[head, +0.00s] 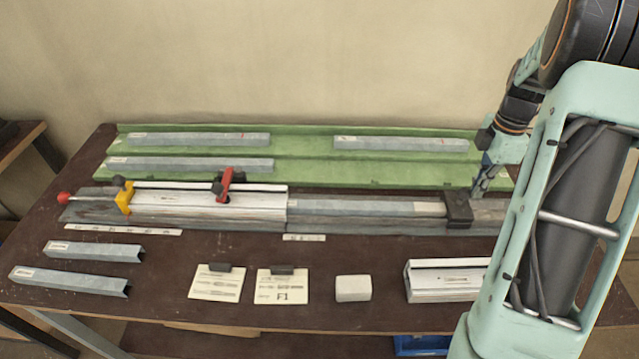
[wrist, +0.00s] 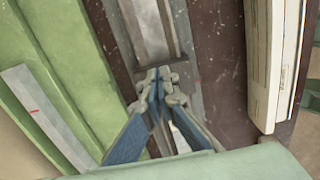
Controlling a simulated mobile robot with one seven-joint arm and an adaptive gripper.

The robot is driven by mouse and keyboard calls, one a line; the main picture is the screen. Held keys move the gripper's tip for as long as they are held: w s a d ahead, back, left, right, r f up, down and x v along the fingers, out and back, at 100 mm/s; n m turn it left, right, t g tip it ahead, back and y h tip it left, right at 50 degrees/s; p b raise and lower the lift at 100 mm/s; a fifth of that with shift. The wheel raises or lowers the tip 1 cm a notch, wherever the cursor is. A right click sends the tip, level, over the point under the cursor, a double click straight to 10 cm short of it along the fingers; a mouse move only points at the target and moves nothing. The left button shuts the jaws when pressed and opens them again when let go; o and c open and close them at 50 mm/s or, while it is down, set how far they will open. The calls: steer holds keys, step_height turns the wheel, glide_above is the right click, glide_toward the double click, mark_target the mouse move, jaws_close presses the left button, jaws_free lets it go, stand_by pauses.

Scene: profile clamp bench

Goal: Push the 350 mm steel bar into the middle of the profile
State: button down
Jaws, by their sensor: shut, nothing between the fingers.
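The steel bar (head: 365,208) is a long grey bar lying in line with the white profile (head: 205,205), to its right. Its left end meets the profile's right end; I cannot tell how much is inside. A dark block (head: 458,209) sits at the bar's right end. The bar also shows at the top of the wrist view (wrist: 150,28). My gripper (head: 478,191) points down just behind and right of the dark block. In the wrist view its blue-grey fingers (wrist: 163,78) are together and empty, close to the bar's end; contact is unclear.
A yellow clamp (head: 124,198) and a red clamp (head: 225,184) stand on the profile. A green tray (head: 300,154) with grey bars lies behind. In front lie two channel pieces (head: 92,251), two cards (head: 282,287), a pale block (head: 353,288) and a short white profile (head: 440,283).

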steer(key=shift+s+a, duration=0.15)
steer(key=shift+a, duration=4)
steer(key=shift+s+a, duration=0.15)
steer(key=shift+a, duration=3.95)
steer(key=shift+s+a, duration=0.15)
steer(key=shift+a, duration=3.85)
steer(key=shift+s+a, duration=0.15)
steer(key=shift+a, duration=4.4)
steer(key=shift+d, duration=0.15)
steer(key=shift+d+r+p, duration=0.1)
steer(key=shift+d+p, duration=0.2)
steer(key=shift+d, duration=0.4)
step_height(320, 180, up, 7)
steer(key=p, duration=0.5)
